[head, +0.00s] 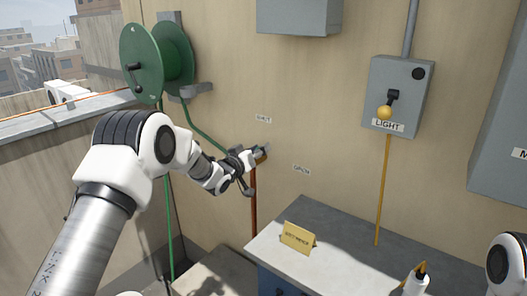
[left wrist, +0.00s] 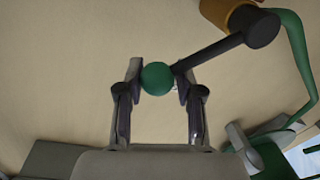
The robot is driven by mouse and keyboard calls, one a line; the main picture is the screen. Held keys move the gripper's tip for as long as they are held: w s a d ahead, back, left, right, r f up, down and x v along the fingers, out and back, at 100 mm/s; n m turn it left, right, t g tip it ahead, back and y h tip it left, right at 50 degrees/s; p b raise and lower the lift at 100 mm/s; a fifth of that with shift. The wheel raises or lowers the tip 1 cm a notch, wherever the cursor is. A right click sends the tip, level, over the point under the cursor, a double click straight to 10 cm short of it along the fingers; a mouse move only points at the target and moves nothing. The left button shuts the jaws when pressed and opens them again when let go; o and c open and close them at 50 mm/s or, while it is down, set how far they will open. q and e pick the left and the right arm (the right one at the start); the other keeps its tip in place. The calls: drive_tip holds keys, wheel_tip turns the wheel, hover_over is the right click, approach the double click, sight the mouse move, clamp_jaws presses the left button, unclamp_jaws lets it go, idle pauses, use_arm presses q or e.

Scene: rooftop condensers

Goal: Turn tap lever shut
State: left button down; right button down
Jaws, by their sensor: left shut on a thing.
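The tap has a brass body (head: 262,154) on the wall at the top of a copper-brown pipe (head: 254,205). My left gripper (head: 243,168) is at the tap and partly hides its lever. In the left wrist view, the dark lever (left wrist: 222,50) runs from the brass body (left wrist: 238,16) at upper right down to a round green knob (left wrist: 157,78). My left gripper (left wrist: 159,88) is shut on that knob, one finger on each side. The wall labels SHUT (head: 263,118) and OPEN (head: 301,169) sit above and to the right of the tap. My right gripper cannot be made out.
A green hose reel (head: 142,62) hangs at upper left, its hose running down near my left arm. A bench (head: 340,238) with a yellow sign (head: 298,238) stands below right. A LIGHT switch box (head: 398,95) is on the wall to the right.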

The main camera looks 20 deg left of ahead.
use_arm(q)
drive_tip(key=a+n+p, duration=0.1)
drive_tip(key=n, duration=0.1)
drive_tip(key=a+n+p, duration=0.1)
drive_tip(key=shift+w+a+r+p, duration=0.25)
drive_tip(key=shift+w+a+p, duration=0.05)
drive_tip(key=shift+w+a, duration=0.05)
drive_tip(key=n, duration=0.1)
drive_tip(key=a+n+p, duration=0.1)
drive_tip(key=shift+w+a+n+g+p, duration=0.3)
drive_tip(key=shift+w+a+f+n+h, duration=0.15)
drive_tip(key=shift+a+n+h, duration=0.1)
drive_tip(key=shift+n+h, duration=0.15)
drive_tip(key=c, duration=0.6)
unclamp_jaws()
drive_tip(key=shift+c, duration=0.2)
drive_tip(key=shift+w+a, duration=0.1)
drive_tip(key=shift+a, duration=0.05)
drive_tip(key=shift+r, duration=0.2)
